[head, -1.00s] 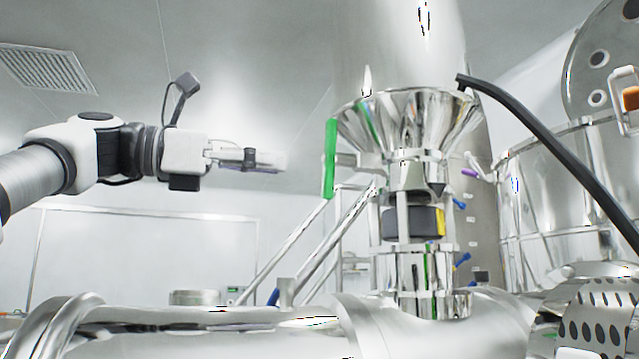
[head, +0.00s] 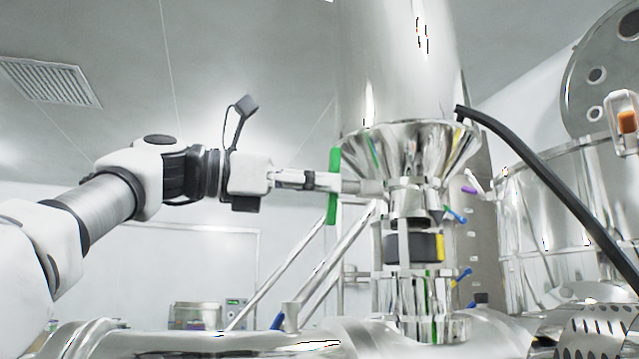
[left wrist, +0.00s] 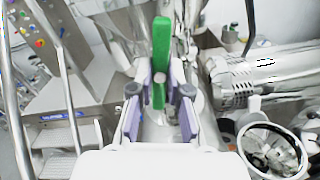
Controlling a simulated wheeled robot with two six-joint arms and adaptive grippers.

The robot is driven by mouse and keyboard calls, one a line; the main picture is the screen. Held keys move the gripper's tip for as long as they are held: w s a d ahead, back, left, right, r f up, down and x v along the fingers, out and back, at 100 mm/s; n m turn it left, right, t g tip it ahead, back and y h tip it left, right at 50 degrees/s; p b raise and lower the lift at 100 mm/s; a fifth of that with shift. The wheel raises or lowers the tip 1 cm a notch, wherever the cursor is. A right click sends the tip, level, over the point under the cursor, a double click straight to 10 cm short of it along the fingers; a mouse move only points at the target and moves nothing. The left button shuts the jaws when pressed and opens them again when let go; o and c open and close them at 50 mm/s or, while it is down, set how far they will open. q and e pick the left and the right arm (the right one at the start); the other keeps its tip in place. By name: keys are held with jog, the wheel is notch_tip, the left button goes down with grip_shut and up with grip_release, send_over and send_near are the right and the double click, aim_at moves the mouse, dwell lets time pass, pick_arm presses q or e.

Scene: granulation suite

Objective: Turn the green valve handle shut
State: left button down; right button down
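The green valve handle (head: 334,160) stands upright on the left side of a shiny steel cone, on a short horizontal stem. My left gripper (head: 330,182) reaches it from the left at about mid-height. In the left wrist view the handle (left wrist: 161,55) runs lengthwise between the two purple-padded fingers (left wrist: 160,78). The fingers are apart, one on each side of the handle, with narrow gaps showing, so the gripper looks open around it. Whether either finger touches the handle is hard to tell. My right gripper is out of view.
The steel cone (head: 405,142) and its column stand just right of the handle. A black hose (head: 540,165) slopes down at the right. Steel rails (head: 290,265) rise below the gripper, and large steel pipework lies along the bottom. The space above the left arm is clear.

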pick_arm(q)
jog(key=shift+d+f, duration=0.15)
jog(key=shift+m, duration=0.3)
jog(key=shift+m+p, duration=0.35)
jog(key=shift+m, duration=6.95)
